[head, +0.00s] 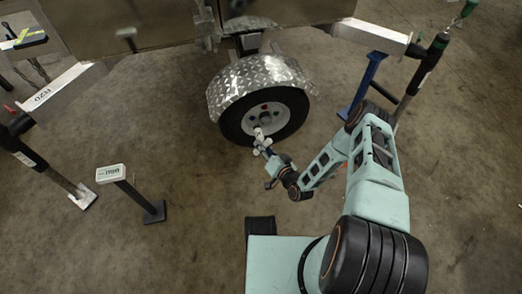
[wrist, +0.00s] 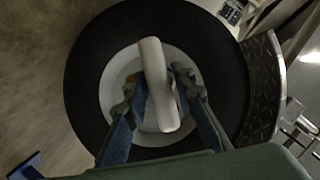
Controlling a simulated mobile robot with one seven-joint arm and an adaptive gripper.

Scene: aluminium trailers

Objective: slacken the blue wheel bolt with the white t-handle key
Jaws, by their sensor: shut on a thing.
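The white t-handle key (wrist: 155,75) is between the fingers of my gripper (wrist: 156,82) in the wrist view, with its crossbar across the jaws. In the head view my gripper (head: 262,147) is shut on the key (head: 259,133) at the lower part of the wheel (head: 230,124). The white rim (head: 256,121) lies behind the key. The key's far end is hidden, so I cannot tell whether it sits on a bolt.
A diamond-plate mudguard (head: 249,76) curves over the wheel. A blue stand (head: 364,84) is right of it. A small sign on a post (head: 134,192) stands on the floor at left. The concrete floor between sign and wheel is clear.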

